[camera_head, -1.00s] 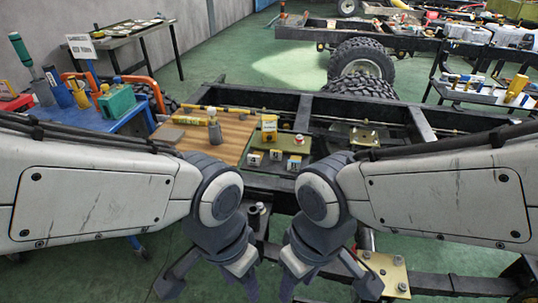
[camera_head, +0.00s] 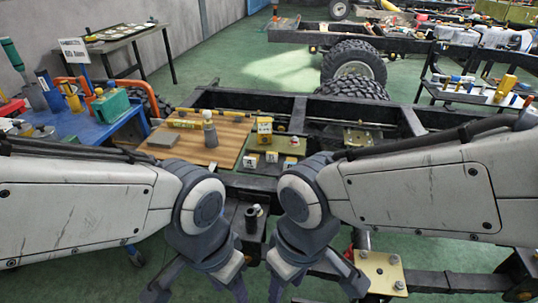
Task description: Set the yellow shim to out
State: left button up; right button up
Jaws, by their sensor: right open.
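Several yellow pieces are in view, and I cannot tell which is the yellow shim. A small yellow block (camera_head: 264,126) stands at the back of an olive plate (camera_head: 238,181) on the chassis, behind small white-faced blocks (camera_head: 271,157). A gold plate with bolts (camera_head: 383,272) lies low at the right, beside my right gripper. My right gripper (camera_head: 315,284) is open and empty at the bottom centre. My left gripper (camera_head: 198,286) is at the bottom, left of it, with its jaws apart and nothing seen between them. The lower fingertips are cut off or hard to make out.
A wooden board (camera_head: 222,148) with a grey bottle (camera_head: 210,131) and a grey block lies on the dark chassis frame (camera_head: 300,104). A blue bench (camera_head: 92,128) with tools stands at the left. A cart (camera_head: 480,97) with parts stands at the right.

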aim_at(271, 156)
jog(key=k, duration=0.6)
jog(key=u, duration=0.55)
jog(key=i, duration=1.45)
jog(key=z, duration=0.5)
